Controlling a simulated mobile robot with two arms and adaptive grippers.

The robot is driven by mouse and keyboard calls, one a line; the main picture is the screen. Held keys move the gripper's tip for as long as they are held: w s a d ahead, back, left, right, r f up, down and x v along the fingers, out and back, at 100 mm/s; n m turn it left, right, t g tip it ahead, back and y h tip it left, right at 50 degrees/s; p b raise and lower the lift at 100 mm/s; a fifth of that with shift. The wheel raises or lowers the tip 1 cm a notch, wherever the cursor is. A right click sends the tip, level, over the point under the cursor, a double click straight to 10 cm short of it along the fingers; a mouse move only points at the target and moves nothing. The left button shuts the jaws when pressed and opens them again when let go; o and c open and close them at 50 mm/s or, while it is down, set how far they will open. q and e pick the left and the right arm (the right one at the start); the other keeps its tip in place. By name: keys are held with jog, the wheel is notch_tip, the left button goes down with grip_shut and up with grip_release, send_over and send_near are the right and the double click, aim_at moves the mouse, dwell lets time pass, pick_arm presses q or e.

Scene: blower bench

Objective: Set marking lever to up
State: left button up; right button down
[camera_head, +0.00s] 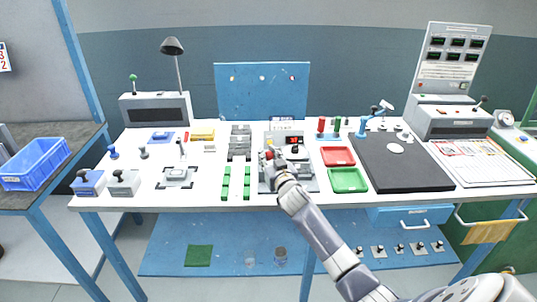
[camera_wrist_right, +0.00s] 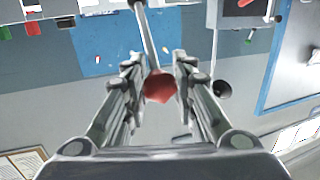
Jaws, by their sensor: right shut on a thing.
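A lever with a red knob (camera_wrist_right: 160,87) and a thin grey rod (camera_wrist_right: 147,35) is between the fingers of my right gripper (camera_wrist_right: 158,72) in the right wrist view. The fingers are closed on the knob. In the head view my right gripper (camera_head: 273,160) is at the grey device (camera_head: 308,184) at the middle of the bench, with a bit of red at its tips. The gripper and arm hide much of this lever and its base. No label naming it is readable. My left gripper is not in view.
Close by on the bench (camera_head: 225,202) are green bars (camera_head: 226,184), a red tray (camera_head: 337,156) and a green tray (camera_head: 347,180). A black mat (camera_head: 400,172) lies to the right. A lever with a grey base (camera_head: 177,176) stands to the left.

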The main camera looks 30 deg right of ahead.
jog(key=shift+w+d+r+m+g+y+p, duration=0.3)
jog(key=shift+w+r+g+p, duration=0.35)
jog(key=shift+p, duration=1.1)
jog(key=shift+w+d+r+g+y+p, duration=0.1)
jog(key=shift+w+d+r+g+p, duration=0.3)
jog(key=shift+r+p, duration=0.9)
jog(key=shift+w+d+p, duration=0.25)
jog(key=shift+w+p, duration=0.2)
jog(key=shift+p, duration=0.55)
jog(key=shift+w+d+r+g+p, duration=0.2)
jog(key=shift+w+d+r+p, duration=0.15)
jog(key=shift+w, duration=0.25)
jog(key=shift+w+d+r+g+p, duration=0.15)
jog(key=shift+w+d+r+p, duration=0.1)
jog(key=shift+w+d, duration=0.25)
jog(key=shift+w+d+f+b, duration=0.1)
jog(key=shift+w+d, duration=0.15)
jog(key=shift+w, duration=0.25)
jog(key=shift+w+d+b, duration=0.15)
jog(key=shift+w+d, duration=0.1)
jog(key=shift+w, duration=0.2)
jog(key=shift+w+d+f+b, duration=0.1)
jog(key=shift+w+d, duration=0.15)
jog(key=shift+w, duration=0.25)
